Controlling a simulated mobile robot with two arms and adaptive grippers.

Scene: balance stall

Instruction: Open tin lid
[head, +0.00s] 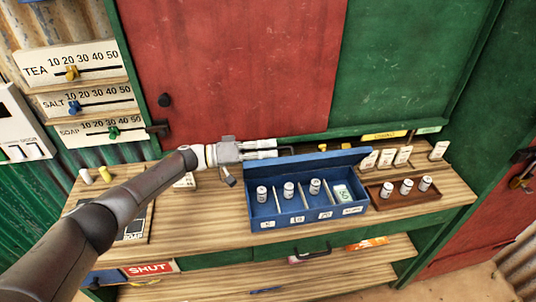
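The blue tin (262,225) stands on the wooden counter in the head view, with its inside showing. Its blue lid (335,160) is raised along the back edge, tilted up from the box. Several white cylinders and a green-and-white piece sit in the compartments between upright dividers. My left gripper (268,149) is just behind and above the lid's left part, with its fingers pointing right. The fingers lie close to parallel, and I cannot tell how wide the gap is or whether they touch the lid. My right gripper is out of view.
A brown tray (400,198) with white cylinders stands right of the tin, with white cards (386,158) behind it. A red shutter (225,70) and a green panel rise behind the counter. Slider boards (90,68) hang at left. A lower shelf (330,268) runs below.

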